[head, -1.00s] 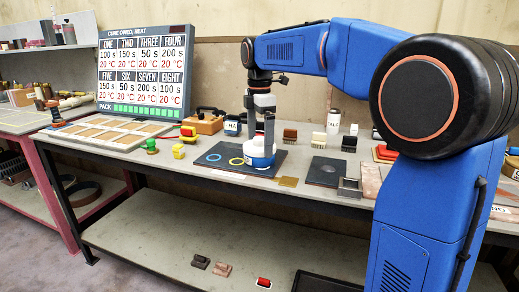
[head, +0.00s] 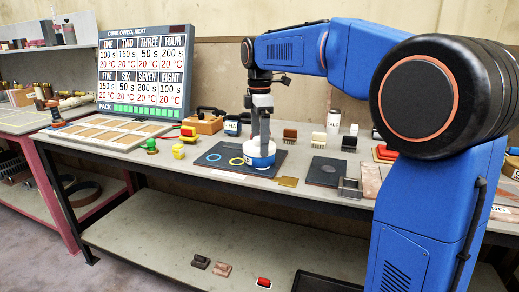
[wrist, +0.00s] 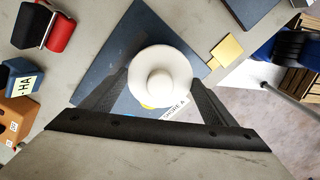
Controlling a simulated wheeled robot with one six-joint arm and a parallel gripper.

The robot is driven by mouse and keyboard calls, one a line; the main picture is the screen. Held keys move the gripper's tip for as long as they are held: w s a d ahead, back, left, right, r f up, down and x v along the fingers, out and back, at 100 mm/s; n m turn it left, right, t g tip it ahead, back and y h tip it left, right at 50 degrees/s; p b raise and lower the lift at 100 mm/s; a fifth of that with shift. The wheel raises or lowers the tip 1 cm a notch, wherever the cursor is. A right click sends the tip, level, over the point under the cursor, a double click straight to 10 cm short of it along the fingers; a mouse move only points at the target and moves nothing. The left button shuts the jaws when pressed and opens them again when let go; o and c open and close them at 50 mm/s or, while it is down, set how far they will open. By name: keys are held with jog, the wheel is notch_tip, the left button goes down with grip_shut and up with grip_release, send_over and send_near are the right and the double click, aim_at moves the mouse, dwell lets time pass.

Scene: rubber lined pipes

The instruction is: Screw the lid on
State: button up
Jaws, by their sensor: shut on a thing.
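A white tub with a blue band (head: 259,161) stands on the dark blue mat (head: 220,170) on the bench. Its round white lid with a central knob (wrist: 160,80) sits on top and is seen from above in the wrist view. My gripper (head: 261,143) points straight down over the tub and is shut on the lid, with one dark finger at each side of it. The tub under the lid is mostly hidden in the wrist view. I cannot tell how tightly the lid sits.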

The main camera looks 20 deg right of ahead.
jog(key=m, duration=0.4)
jog(key=shift+m, duration=0.4)
jog(key=m, duration=0.4)
jog(key=shift+m, duration=0.4)
jog(key=o, duration=1.2)
jog(key=shift+c, duration=0.2)
jog(key=n, duration=1.2)
jog(key=shift+c, duration=0.3)
